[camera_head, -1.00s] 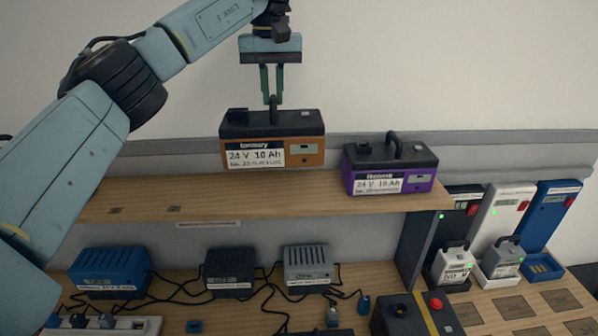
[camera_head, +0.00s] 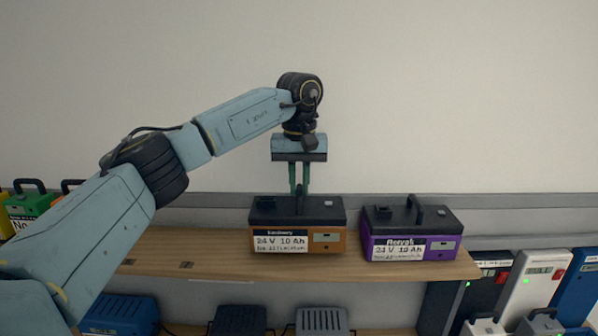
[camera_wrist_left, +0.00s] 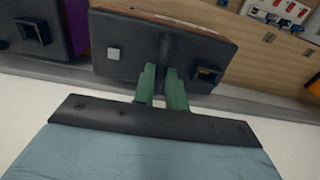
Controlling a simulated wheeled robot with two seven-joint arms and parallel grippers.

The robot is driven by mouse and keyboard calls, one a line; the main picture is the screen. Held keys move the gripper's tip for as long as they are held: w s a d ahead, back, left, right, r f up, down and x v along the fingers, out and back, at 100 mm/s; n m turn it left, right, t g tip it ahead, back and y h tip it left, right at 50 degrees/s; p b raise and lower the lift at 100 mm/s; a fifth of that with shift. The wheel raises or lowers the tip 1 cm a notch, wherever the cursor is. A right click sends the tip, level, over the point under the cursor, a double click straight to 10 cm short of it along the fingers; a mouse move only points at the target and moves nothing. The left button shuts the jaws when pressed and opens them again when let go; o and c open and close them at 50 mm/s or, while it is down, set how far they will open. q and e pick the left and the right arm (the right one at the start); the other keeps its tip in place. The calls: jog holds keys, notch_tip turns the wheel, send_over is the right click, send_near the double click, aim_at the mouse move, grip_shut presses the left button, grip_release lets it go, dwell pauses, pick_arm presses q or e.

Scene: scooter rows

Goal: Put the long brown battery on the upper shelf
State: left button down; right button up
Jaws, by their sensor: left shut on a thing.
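The long brown battery (camera_head: 298,241), orange-brown with a black top and a white 24 V 10 Ah label, is upright at the upper shelf (camera_head: 205,255). My left gripper (camera_head: 299,188) points down from above, its green fingers shut on the battery's top handle. The battery's underside is at or just above the shelf board; I cannot tell if it touches. The left wrist view shows the black battery top (camera_wrist_left: 135,50) and the fingers (camera_wrist_left: 163,88) at the handle. My right gripper is not in view.
A purple battery (camera_head: 412,247) stands close to the right of the brown one, with a narrow gap. A green battery (camera_head: 28,205) and others stand at the far left. The shelf's left-middle stretch is clear. Chargers (camera_head: 238,320) sit below; charging docks (camera_head: 530,285) stand at right.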

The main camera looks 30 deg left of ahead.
pick_arm(q)
jog(key=shift+f, duration=0.9)
jog(key=c, duration=1.9)
grip_release()
jog(key=shift+f, duration=0.2)
jog(key=o, duration=0.5)
jog(key=shift+c, duration=0.2)
